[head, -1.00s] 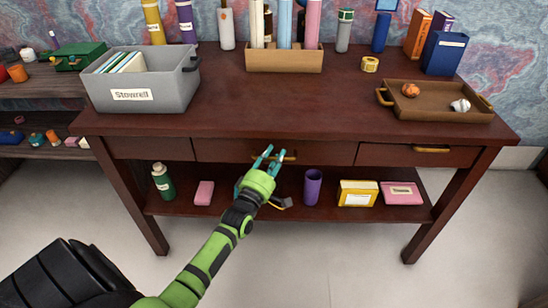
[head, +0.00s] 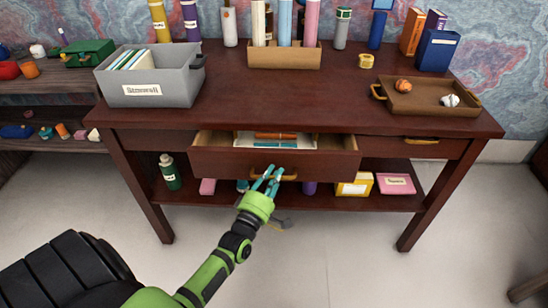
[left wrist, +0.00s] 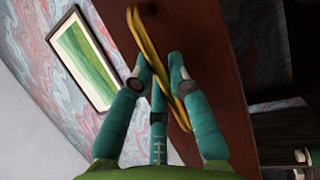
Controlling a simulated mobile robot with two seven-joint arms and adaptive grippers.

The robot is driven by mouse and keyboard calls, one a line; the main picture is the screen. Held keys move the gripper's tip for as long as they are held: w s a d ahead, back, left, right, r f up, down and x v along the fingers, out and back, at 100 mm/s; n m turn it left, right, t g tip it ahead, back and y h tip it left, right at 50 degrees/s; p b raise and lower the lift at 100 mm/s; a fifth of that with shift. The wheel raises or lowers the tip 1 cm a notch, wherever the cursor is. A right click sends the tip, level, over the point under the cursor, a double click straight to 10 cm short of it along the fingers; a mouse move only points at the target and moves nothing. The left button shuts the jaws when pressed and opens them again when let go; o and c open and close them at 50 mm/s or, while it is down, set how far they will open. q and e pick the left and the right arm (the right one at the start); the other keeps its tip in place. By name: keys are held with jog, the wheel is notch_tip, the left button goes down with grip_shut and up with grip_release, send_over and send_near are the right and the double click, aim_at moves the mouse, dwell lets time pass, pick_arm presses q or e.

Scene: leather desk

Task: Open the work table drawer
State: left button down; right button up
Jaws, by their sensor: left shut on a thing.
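The dark wooden work table (head: 300,95) has its middle drawer (head: 225,162) pulled partly out toward me. Papers and long orange and teal items show inside the drawer (head: 275,140). My left gripper (head: 268,176) is at the drawer front, shut on its brass handle (head: 289,177). In the left wrist view, the handle (left wrist: 160,70) runs between the teal fingers (left wrist: 160,75), against the dark drawer front. My right gripper is not in view.
On the tabletop are a grey bin (head: 150,88), a wooden holder with tubes (head: 285,55) and a brown tray (head: 425,97). The lower shelf holds a green bottle (head: 170,172), a yellow box (head: 355,185) and a pink box (head: 396,184). Open floor lies in front.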

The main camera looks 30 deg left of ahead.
pick_arm(q)
jog(key=s+d+p, duration=0.2)
jog(key=s+d, duration=0.3)
jog(key=s, duration=0.4)
jog(key=s+d+p, duration=0.2)
jog(key=s+d, duration=0.3)
jog(key=s, duration=0.3)
jog(key=shift+s+d+p, duration=0.35)
jog(key=shift+d+p, duration=0.05)
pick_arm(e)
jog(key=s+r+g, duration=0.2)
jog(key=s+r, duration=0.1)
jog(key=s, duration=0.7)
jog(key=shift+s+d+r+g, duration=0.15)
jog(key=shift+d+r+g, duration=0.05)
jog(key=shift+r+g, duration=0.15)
pick_arm(q)
jog(key=c, duration=1.4)
grip_release()
